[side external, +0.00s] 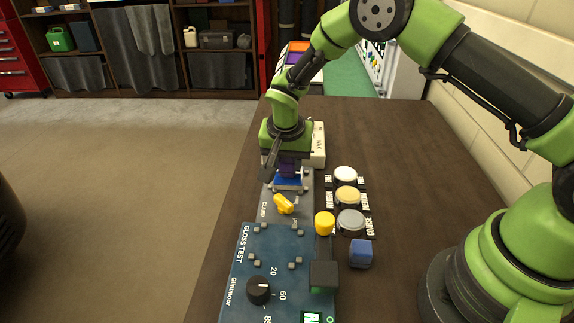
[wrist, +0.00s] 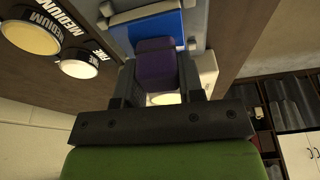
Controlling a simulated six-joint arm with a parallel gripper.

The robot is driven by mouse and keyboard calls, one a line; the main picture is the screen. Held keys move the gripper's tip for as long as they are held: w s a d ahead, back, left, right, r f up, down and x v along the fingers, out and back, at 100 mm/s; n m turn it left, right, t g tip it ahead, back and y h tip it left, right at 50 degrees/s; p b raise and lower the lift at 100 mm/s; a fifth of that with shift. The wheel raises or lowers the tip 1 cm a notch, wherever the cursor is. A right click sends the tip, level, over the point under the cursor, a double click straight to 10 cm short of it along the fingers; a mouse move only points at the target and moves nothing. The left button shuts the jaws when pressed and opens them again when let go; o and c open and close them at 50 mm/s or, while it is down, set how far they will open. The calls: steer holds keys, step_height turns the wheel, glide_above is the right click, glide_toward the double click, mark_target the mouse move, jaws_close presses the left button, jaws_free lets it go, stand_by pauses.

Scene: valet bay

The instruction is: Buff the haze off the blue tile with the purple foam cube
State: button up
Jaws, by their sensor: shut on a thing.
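My gripper (side external: 287,160) is shut on the purple foam cube (side external: 289,172), and in the wrist view the purple cube (wrist: 156,62) sits between the two fingers of my gripper (wrist: 157,82). The blue tile (side external: 289,184) lies in a grey clamp holder (side external: 300,197) right below the cube. In the wrist view the blue tile (wrist: 150,24) shows behind the cube, which hides part of it. I cannot tell whether the cube touches the tile. Any haze is too small to make out.
A yellow clamp knob (side external: 284,204) stands just in front of the tile. White (side external: 345,175), yellow (side external: 347,196) and grey (side external: 350,221) round pads lie to the right. A yellow cylinder (side external: 324,223), a blue block (side external: 360,253) and the gloss test panel (side external: 250,255) are nearer.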

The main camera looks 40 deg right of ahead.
mark_target(290, 181)
steer(key=shift+w+d, duration=1)
steer(key=shift+d, duration=0.2)
steer(key=shift+s, duration=0.35)
steer(key=shift+s+a, duration=2.15)
steer(key=shift+a, duration=0.1)
steer(key=shift+w+d, duration=2.3)
steer(key=shift+d, duration=0.05)
step_height(290, 181, up, 8)
